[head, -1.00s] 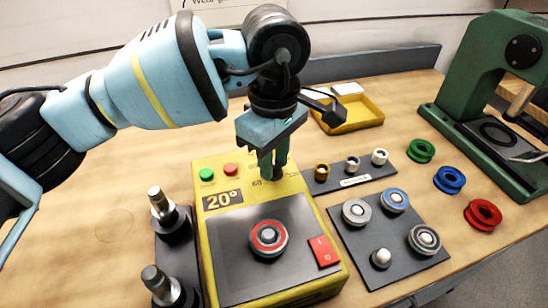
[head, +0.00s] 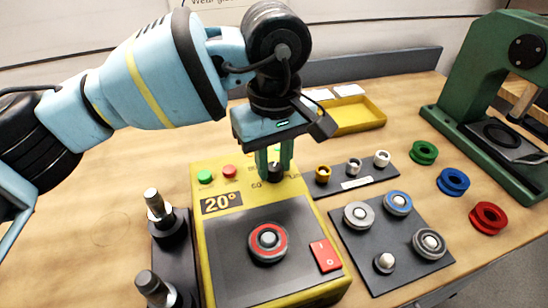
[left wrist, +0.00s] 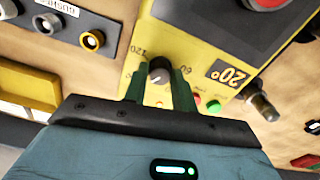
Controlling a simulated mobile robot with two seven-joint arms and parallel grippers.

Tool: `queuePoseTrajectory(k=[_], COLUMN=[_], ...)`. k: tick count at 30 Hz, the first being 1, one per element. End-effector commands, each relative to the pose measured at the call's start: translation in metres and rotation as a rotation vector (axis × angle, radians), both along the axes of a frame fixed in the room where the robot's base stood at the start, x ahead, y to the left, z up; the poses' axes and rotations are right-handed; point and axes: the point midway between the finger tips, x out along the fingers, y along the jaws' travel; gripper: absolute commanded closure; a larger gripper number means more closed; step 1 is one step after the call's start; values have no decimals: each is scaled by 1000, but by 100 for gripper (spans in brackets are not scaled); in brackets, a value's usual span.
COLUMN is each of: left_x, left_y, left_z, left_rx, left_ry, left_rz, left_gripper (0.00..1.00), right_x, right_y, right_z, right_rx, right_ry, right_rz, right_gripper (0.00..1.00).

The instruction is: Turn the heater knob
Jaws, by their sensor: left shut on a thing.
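The yellow heater unit (head: 225,183) stands on the bench with a dark top plate and a "20°" display (head: 221,202). Its dark heater knob (head: 276,173) sits at the back edge, right of a green and a red button. My left gripper (head: 274,164) points down from above, its green fingers shut on the knob, one on each side. In the left wrist view the knob (left wrist: 158,70) shows a pale pointer mark between the fingers (left wrist: 158,82), with scale numbers such as 120 and 60 beside it. My right gripper is not in view.
A red-ringed round part (head: 268,242) and a red switch (head: 325,255) are on the unit. Dark plates with metal parts (head: 345,183) lie to the right. Spools, a green press (head: 470,90) and a yellow tray (head: 372,125) stand further out. Posts (head: 160,215) stand at left.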

Motion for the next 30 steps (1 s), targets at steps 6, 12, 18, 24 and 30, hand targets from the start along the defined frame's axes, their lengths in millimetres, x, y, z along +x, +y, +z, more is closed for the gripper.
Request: queuePoseTrajectory(k=[6,12,18,24,30], left_x=[0,0,0,0,0], left_y=[0,0,0,0,-1], left_z=[-1,0,0,11,43], left_rx=[0,0,1,0,0], left_ry=[1,1,0,-1,-2], left_rz=[0,1,1,2,2], left_gripper=[96,52,52,52,52], right_x=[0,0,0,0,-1], right_y=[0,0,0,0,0], right_z=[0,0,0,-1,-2], right_rx=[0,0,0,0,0], right_ry=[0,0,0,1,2], right_rz=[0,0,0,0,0], right_gripper=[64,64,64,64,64])
